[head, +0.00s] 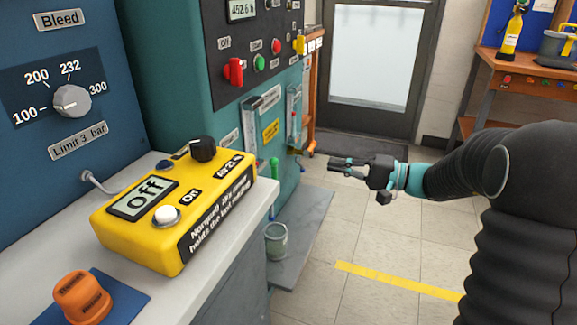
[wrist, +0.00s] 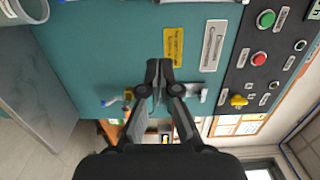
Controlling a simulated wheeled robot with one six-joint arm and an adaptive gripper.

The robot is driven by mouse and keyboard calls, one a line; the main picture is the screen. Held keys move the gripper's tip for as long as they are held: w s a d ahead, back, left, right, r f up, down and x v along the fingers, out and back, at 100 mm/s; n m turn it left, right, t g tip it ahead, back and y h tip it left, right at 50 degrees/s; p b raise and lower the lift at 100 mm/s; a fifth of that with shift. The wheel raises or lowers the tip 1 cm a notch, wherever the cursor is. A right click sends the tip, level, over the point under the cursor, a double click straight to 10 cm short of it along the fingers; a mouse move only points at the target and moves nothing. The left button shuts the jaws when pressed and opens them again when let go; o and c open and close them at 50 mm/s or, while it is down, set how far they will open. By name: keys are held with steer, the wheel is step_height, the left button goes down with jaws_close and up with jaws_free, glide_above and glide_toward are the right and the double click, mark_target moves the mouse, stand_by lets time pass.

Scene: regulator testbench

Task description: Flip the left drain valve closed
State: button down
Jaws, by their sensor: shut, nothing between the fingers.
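The left drain valve (head: 274,170), with a green upright part and blue below it, is low on the teal cabinet in the head view, partly hidden by the yellow box; its lever position is hard to tell. A second small valve (head: 299,161) is farther right; a valve with a blue lever and a yellow part also shows in the wrist view (wrist: 116,102). My gripper (head: 333,168) is shut and empty, out to the right of the cabinet and apart from both valves. Its closed fingers show in the wrist view (wrist: 159,68) in front of the cabinet face.
A grey bucket (head: 276,241) stands on a low grey ledge (head: 307,225) below the left valve. The yellow box (head: 175,212) sits on the near counter. A red knob (head: 233,72) and buttons are on the panel above.

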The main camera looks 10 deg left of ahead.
mark_target(274, 173)
steer(key=shift+s+a+p, duration=0.2)
steer(key=shift+s+a, duration=0.1)
steer(key=shift+a, duration=1.6)
steer(key=shift+s+a+p, duration=0.15)
steer(key=shift+s+a, duration=0.2)
steer(key=shift+a, duration=1.6)
steer(key=shift+s+a+p, duration=0.2)
steer(key=shift+s+a, duration=0.1)
steer(key=shift+a, duration=1.6)
steer(key=shift+s+a+f+b, duration=0.1)
steer(key=shift+f+b, duration=0.1)
steer(key=shift+b, duration=0.5)
